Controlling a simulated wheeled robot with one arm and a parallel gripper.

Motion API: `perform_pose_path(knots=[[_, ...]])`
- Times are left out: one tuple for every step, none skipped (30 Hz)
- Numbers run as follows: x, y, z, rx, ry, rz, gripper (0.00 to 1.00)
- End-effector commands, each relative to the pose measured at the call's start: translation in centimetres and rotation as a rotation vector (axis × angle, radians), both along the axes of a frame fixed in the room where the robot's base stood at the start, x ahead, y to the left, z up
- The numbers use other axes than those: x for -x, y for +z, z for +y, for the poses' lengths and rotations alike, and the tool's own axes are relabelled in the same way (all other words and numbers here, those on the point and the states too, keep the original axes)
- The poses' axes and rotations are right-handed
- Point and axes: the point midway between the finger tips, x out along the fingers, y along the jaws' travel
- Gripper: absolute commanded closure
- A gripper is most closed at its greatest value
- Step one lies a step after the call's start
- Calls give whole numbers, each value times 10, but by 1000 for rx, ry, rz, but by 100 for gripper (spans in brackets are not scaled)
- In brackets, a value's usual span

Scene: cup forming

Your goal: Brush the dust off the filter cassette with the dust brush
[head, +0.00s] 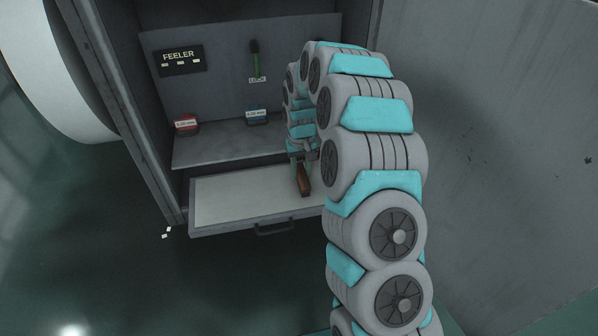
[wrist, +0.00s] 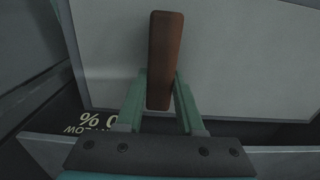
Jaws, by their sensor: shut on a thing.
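My gripper (head: 302,166) is over the open drawer in the head view. It is shut on a long brown wooden piece (head: 304,183), which looks like the dust brush; I see no bristles. In the wrist view the brush (wrist: 165,55) stands out between the two green fingers of my gripper (wrist: 163,88), over a pale flat surface. I cannot tell whether the brush touches that surface. No filter cassette can be clearly made out in either view.
The drawer (head: 240,200) has a bare pale floor and a dark front handle (head: 274,229). Above it, a shelf (head: 225,150) bears a red block (head: 186,124) and a blue block (head: 257,117).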

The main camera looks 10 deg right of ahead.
Motion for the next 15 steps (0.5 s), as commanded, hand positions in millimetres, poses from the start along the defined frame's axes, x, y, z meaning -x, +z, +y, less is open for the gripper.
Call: perform_pose_path(knots=[[-1,17,1,0,1,-6,100],[0,22,1,0,1,-7,100],[0,24,1,0,1,-6,100],[1,27,1,0,1,-6,100],[1,30,1,0,1,-6,100],[1,33,1,0,1,-7,100],[2,36,1,0,1,-7,100],[2,39,1,0,1,-7,100],[2,42,1,0,1,-7,100],[3,45,1,0,1,-6,100],[3,47,1,1,1,-6,100],[4,51,1,1,1,-5,100],[5,53,1,1,1,-5,100],[5,56,1,1,1,-4,100],[6,59,1,1,1,-3,100]])
